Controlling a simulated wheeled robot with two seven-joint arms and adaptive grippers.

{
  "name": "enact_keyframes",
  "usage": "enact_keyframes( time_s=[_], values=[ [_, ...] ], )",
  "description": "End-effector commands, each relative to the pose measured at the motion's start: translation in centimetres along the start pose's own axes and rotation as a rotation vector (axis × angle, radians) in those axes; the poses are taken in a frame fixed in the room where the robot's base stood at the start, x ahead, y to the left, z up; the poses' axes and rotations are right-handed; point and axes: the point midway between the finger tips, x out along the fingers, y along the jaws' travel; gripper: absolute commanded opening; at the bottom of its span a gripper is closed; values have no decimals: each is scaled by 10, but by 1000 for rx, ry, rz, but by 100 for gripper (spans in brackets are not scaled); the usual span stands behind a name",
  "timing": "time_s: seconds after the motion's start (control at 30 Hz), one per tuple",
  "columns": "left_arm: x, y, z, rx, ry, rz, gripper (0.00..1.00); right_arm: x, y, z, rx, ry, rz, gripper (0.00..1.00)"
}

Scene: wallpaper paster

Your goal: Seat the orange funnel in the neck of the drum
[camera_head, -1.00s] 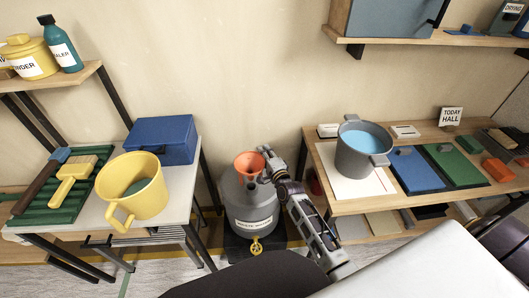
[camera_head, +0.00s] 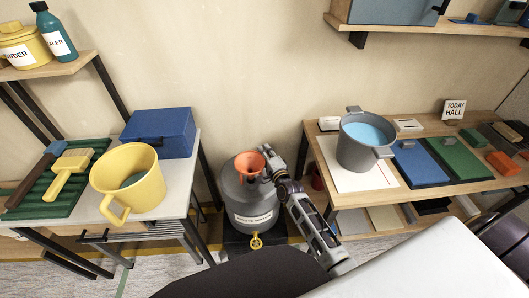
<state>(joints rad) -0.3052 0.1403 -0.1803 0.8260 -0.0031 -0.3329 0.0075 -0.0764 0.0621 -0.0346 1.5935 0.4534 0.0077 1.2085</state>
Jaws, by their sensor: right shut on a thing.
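The orange funnel (camera_head: 249,163) is upright at the top of the grey drum (camera_head: 247,197), over the middle of its lid. Whether its spout sits inside the neck is hidden. My left gripper is not in view.
A left table (camera_head: 178,196) holds a yellow bucket (camera_head: 128,182), a blue box (camera_head: 160,132) and brushes on a green tray. A right table (camera_head: 350,205) holds a grey pot (camera_head: 364,142) with blue liquid. Shelves are above both sides.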

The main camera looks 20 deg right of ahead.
Motion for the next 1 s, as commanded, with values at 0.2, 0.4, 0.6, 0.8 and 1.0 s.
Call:
enact_keyframes(
  time_s=[0.2, 0.4, 0.6, 0.8, 1.0],
  values=[
    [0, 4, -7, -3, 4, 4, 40, 0, 3, 0, 0, 0, -1, 0],
    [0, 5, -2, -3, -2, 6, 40, 0, 3, 0, 0, 0, -1, 0],
    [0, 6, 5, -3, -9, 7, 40, 0, 3, 0, 0, 0, 0, 0],
    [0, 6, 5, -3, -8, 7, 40, 0, 3, 0, 0, 0, 0, 0],
    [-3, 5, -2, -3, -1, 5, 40, 0, 3, 0, -1, 0, 0, 0]
  ],
)
